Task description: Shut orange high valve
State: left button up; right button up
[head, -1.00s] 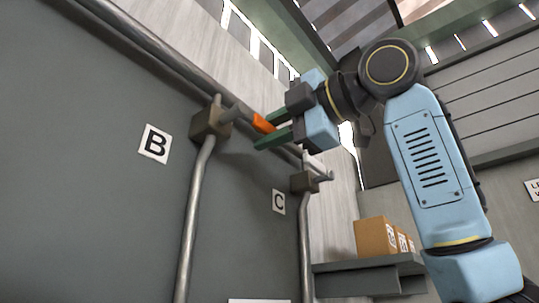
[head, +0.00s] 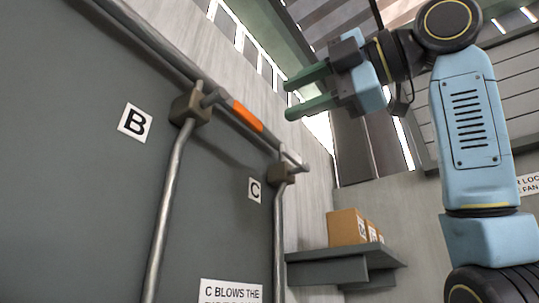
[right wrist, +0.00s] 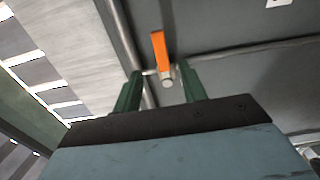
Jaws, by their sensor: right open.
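The orange valve handle (head: 248,117) is a grey lever with an orange sleeve. It slants down to the right, along the pipe, from the brown valve block (head: 192,105) near label B (head: 135,121). My right gripper (head: 288,100) is open and empty, with green fingers pointing left, to the right of and apart from the handle. In the right wrist view the orange handle (right wrist: 158,46) shows beyond the fingertips, in line with the gap between them. My left gripper is not in view.
A second valve block (head: 281,173) with a grey lever stands near label C (head: 255,190). Pipes run down the dark grey panel. Cardboard boxes (head: 347,227) sit on a grey shelf (head: 330,268) at lower right.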

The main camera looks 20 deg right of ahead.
jog(key=v, duration=0.3)
jog(key=shift+s+d, duration=0.15)
jog(key=shift+s, duration=0.1)
dwell(0.5)
